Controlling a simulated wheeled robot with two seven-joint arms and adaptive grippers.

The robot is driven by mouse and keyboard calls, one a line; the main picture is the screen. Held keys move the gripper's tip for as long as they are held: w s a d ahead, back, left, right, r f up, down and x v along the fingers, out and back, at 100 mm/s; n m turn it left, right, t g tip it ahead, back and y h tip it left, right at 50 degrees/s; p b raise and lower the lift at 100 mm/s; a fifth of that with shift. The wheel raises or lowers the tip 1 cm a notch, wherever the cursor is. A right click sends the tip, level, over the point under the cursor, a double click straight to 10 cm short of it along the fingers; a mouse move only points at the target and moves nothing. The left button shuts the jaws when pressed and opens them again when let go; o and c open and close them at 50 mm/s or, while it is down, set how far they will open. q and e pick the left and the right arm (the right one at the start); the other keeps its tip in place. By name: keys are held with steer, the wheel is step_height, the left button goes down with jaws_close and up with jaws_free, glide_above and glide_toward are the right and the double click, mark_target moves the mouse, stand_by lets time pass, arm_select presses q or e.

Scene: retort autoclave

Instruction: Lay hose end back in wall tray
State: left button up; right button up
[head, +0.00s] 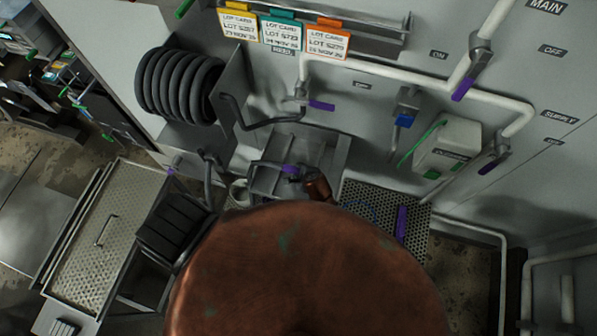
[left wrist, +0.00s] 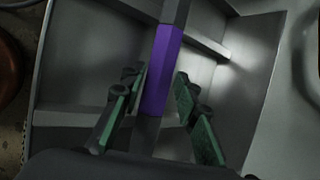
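The hose end with its purple grip (head: 291,170) is at the grey metal wall tray (head: 325,155), below the coiled black hose (head: 180,88). In the left wrist view the purple grip (left wrist: 163,72) runs lengthwise between the two green-padded fingers of my left gripper (left wrist: 157,85). Gaps show between the grip and both pads. Behind it are the tray's bare metal walls (left wrist: 235,90). Whether the hose end rests on the tray cannot be told. In the head view a large copper-brown rounded shape covers the front and most of my left arm. My right gripper is not in view.
Above the tray are white pipes (head: 400,72) with a purple-handled valve (head: 322,105) and several lot cards (head: 282,36). A white box (head: 447,145) is on the wall at right. A perforated table (head: 110,235) stands at left, and a dark grating (head: 370,205) lies right of the tray.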

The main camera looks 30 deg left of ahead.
arm_select(q)
steer(key=o, duration=0.3)
